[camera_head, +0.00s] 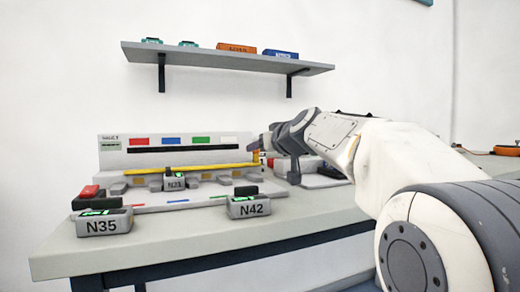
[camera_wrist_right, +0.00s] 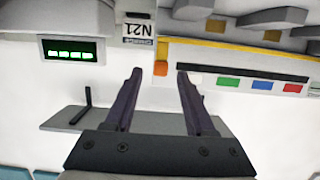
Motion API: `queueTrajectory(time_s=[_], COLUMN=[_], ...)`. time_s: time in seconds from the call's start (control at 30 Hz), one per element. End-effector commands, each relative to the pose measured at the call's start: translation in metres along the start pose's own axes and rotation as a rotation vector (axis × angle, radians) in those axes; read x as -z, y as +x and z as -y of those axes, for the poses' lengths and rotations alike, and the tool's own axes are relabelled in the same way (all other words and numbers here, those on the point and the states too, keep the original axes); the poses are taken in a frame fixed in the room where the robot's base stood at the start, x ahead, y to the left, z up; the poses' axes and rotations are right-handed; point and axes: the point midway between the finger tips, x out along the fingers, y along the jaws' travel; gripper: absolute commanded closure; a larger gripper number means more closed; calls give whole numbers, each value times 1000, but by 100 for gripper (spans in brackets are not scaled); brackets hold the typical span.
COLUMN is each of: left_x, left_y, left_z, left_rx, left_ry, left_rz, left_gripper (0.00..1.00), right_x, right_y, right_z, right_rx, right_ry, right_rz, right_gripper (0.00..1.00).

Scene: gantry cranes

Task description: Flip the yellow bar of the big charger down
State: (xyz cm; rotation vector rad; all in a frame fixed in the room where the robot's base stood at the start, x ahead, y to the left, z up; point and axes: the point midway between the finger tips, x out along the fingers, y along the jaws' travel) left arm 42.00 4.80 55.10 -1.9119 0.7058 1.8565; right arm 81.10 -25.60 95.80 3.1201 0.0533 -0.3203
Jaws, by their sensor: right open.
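The big charger (camera_head: 112,158) stands on the bench, a long white unit with colored squares and a black slot on its back panel. Its yellow bar (camera_head: 190,168) runs across the front of that panel, low down. In the right wrist view, which looks upside down, the yellow bar (camera_wrist_right: 235,46) crosses the upper right, with an orange block (camera_wrist_right: 161,68) near its end. My right gripper (camera_head: 262,143) is at the charger's right end; the wrist view shows its fingers (camera_wrist_right: 159,72) open, with the orange block seen between them. Contact cannot be told. My left gripper is not in view.
Battery N35 (camera_head: 104,226) and battery N42 (camera_head: 249,208) stand at the bench's (camera_head: 170,238) front; another battery (camera_head: 174,183) sits at the charger. A smaller device with a green display (camera_wrist_right: 70,50) is beside the charger. A shelf (camera_head: 210,57) hangs above.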

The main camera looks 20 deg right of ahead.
Motion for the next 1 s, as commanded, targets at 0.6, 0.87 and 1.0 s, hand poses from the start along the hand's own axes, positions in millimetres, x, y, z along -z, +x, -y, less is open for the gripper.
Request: queueTrajectory(time_s=[0.6,0.87,1.0], left_x=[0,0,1], left_y=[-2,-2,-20], left_z=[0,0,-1], left_rx=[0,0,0], left_ry=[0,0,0], left_rz=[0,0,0], left_gripper=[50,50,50], right_x=[0,0,18], right_y=[-87,-88,-91], right_z=[-1,-1,-1], right_rx=[-2,-1,-1], right_ry=[2,2,1], right_rz=[-1,-1,-1], right_gripper=[45,45,45])
